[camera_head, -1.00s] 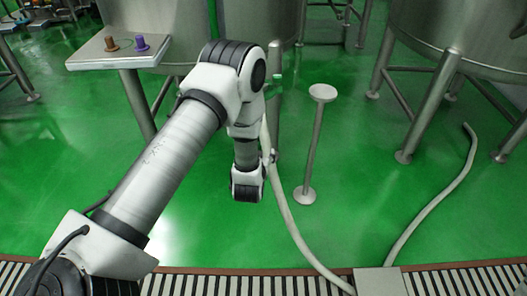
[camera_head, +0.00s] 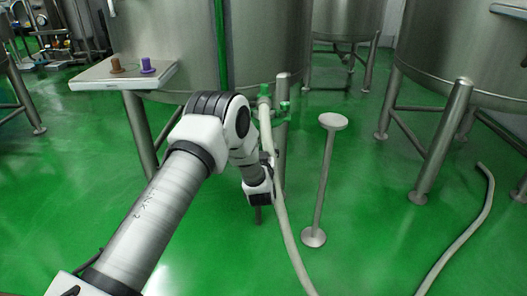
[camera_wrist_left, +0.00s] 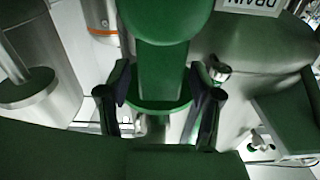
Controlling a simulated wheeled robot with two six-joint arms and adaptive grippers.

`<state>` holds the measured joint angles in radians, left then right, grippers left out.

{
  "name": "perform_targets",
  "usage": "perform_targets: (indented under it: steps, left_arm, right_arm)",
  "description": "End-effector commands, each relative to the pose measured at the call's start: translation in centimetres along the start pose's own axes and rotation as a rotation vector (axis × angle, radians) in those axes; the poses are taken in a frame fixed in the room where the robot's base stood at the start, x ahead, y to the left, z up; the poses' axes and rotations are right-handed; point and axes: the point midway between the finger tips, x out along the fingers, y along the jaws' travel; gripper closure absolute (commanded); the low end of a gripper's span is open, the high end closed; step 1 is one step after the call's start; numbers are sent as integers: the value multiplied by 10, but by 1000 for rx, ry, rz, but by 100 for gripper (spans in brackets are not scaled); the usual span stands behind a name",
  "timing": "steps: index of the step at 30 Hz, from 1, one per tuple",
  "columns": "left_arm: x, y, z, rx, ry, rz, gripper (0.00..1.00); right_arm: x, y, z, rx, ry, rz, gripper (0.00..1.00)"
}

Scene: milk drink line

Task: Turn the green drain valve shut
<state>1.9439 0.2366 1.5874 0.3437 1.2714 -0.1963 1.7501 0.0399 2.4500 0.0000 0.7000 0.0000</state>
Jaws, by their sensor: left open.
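The green drain valve (camera_head: 283,109) sits low on the tank at centre, near a tank leg and the pale hose. In the left wrist view a large green handle (camera_wrist_left: 162,60) fills the top middle and reaches down between the two dark fingers of my left gripper (camera_wrist_left: 160,100). The fingers are open, one on each side of the green part, with gaps to it. In the head view my left forearm and wrist hide most of that gripper. My right gripper is not in view.
A pale hose (camera_head: 279,205) runs down from the valve area to the floor. A thin post with a round top (camera_head: 333,121) stands to the right. A panel with two knobs (camera_head: 123,75) is at left. A DRAIN label (camera_wrist_left: 252,6) shows upside down.

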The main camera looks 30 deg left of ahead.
Motion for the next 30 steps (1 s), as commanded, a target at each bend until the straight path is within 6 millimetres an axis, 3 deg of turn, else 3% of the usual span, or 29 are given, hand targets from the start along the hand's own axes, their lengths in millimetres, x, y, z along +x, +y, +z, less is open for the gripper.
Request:
perform_targets:
  steps: [1,6,7,20,30]
  left_arm:
    - [0,0,0,0,0,0,35]
    - [0,0,0,0,-1,0,96]
    - [0,0,0,0,-1,0,100]
    - [0,4,-1,48,0,0,100]
    - [-1,18,0,265,-1,1,100]
  right_arm:
    - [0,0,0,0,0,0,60]
    - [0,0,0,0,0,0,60]
    - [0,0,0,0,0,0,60]
    - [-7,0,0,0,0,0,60]
    - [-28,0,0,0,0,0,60]
